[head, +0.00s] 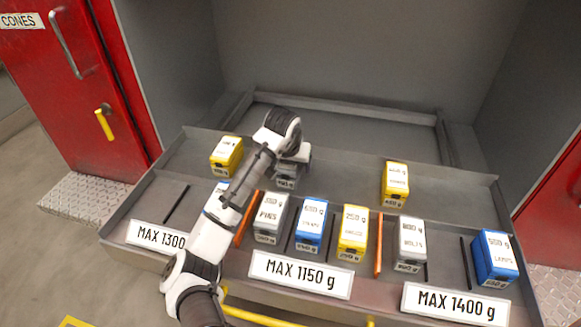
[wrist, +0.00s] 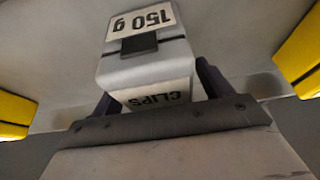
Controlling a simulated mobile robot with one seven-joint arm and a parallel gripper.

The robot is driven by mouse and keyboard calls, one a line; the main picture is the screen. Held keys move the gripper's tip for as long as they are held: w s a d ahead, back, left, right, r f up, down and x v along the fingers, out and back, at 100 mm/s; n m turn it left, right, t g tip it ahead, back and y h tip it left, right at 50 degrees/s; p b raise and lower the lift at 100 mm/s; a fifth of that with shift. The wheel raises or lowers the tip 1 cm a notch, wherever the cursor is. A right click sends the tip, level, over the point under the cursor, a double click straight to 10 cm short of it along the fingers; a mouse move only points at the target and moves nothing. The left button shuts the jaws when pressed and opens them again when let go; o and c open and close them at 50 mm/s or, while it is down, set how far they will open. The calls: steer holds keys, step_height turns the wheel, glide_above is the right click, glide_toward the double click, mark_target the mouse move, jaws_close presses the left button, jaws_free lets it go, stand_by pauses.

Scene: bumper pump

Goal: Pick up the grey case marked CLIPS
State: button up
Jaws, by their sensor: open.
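The grey case marked CLIPS (wrist: 146,72) is upside down in the wrist view, with a 150 g label on one face. It lies between the two dark fingers of my gripper (wrist: 158,92), which are open, one on each side. Whether the fingers touch it I cannot tell. In the head view the grey case (head: 287,183) stands on the back part of the tray, partly hidden under my gripper (head: 291,160).
A yellow case (head: 226,157) stands to the left and another yellow case (head: 395,184) to the right. A front row holds a grey PINS case (head: 270,218), a blue case (head: 311,226) and several others. Orange and black dividers separate the front sections of the tray (head: 150,206).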

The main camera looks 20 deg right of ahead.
steer(key=shift+c, duration=0.2)
steer(key=c, duration=1)
steer(key=shift+c, duration=0.4)
steer(key=shift+r, duration=0.15)
